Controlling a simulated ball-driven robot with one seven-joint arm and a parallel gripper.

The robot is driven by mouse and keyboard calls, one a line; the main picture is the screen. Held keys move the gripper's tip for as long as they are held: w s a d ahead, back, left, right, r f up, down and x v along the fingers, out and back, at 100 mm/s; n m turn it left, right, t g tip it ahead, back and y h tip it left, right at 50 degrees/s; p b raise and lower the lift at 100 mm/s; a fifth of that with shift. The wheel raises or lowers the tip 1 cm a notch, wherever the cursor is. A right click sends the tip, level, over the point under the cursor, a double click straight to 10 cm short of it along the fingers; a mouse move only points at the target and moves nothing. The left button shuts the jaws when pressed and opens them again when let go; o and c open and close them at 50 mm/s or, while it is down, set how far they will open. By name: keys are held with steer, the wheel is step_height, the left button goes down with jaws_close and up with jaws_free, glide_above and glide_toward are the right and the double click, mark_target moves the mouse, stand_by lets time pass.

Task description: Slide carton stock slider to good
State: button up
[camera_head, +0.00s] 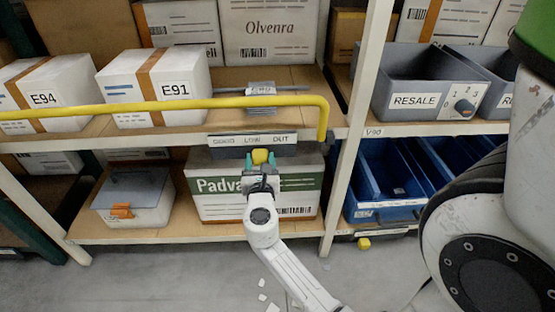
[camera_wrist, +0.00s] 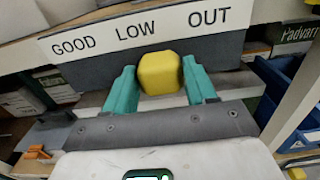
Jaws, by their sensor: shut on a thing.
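The stock slider is a dark strip under the shelf edge with a white label (camera_head: 252,140) reading GOOD, LOW, OUT from left to right. Its yellow knob (camera_head: 260,156) sits nearest LOW, a little toward OUT. In the wrist view the knob (camera_wrist: 160,73) is below and just right of the word LOW on the label (camera_wrist: 140,30). My gripper (camera_head: 260,160) is shut on the knob, with a teal finger at each side. The wrist view shows the fingers of my gripper (camera_wrist: 162,85) flanking it. The track behind the knob is partly hidden.
A yellow rail (camera_head: 180,104) runs above the shelf edge and bends down just right of the label. A white Padvar carton (camera_head: 215,205) stands behind my gripper. A lidded bin (camera_head: 135,195) is left, a rack post (camera_head: 350,130) right, blue bins (camera_head: 385,210) beyond.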

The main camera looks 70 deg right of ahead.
glide_toward(224, 152)
steer(key=x, duration=0.5)
steer(key=shift+p, duration=0.3)
steer(key=shift+w, duration=0.1)
steer(key=o, duration=1.4)
steer(key=shift+f, duration=0.1)
steer(key=p+v, duration=0.1)
steer(key=v, duration=0.9)
steer(key=shift+a, duration=0.35)
